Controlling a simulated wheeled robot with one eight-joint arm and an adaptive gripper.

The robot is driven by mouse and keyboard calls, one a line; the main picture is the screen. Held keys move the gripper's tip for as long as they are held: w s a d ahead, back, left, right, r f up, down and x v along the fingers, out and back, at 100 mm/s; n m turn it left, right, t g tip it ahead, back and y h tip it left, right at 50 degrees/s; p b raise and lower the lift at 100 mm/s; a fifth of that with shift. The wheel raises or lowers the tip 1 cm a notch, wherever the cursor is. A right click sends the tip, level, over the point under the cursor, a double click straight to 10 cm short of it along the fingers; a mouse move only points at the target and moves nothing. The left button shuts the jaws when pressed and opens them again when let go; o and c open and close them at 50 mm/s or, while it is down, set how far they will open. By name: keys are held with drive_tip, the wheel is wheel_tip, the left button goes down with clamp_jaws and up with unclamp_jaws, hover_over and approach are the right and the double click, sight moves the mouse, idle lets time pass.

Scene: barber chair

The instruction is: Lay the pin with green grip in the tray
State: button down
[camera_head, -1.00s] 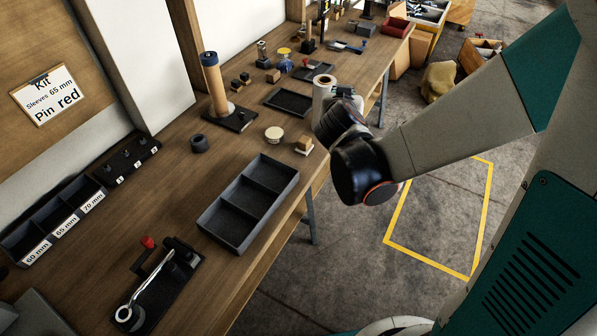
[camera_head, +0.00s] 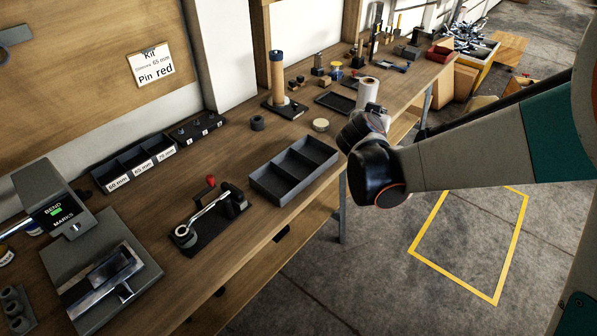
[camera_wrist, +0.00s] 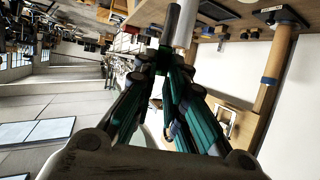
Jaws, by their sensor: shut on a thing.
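My gripper (camera_head: 374,116) is above the bench's front edge, to the right of and beyond a dark three-compartment tray (camera_head: 268,190). In the wrist view, my gripper's teal fingers (camera_wrist: 170,62) close together on a dark grey rod (camera_wrist: 171,24), which sticks out past the fingertips. The three-compartment tray looks empty. A flat black tray (camera_head: 335,103) lies farther back on the bench, also empty-looking.
A white roll (camera_head: 368,90) stands close behind my gripper. A tall wooden post (camera_head: 277,78) stands on a black base. A lever fixture (camera_head: 210,220) and labelled bins (camera_head: 137,167) are left. Floor right of the bench is clear.

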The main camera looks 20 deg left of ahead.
drive_tip(key=a+n+y+b, duration=0.1)
drive_tip(key=a+n+y, duration=0.1)
drive_tip(key=a, duration=2)
drive_tip(key=shift+y, duration=0.3)
drive_tip(key=f+b, duration=0.2)
drive_tip(key=f, duration=0.4)
drive_tip(key=f+b, duration=0.3)
drive_tip(key=f, duration=0.4)
drive_tip(key=f+b, duration=0.2)
drive_tip(key=f, duration=0.5)
drive_tip(key=shift+s+a+f, duration=0.1)
drive_tip(key=shift+s+a, duration=0.1)
drive_tip(key=shift+s, duration=0.05)
drive_tip(key=c, duration=1.6)
unclamp_jaws()
drive_tip(key=shift+c, duration=0.2)
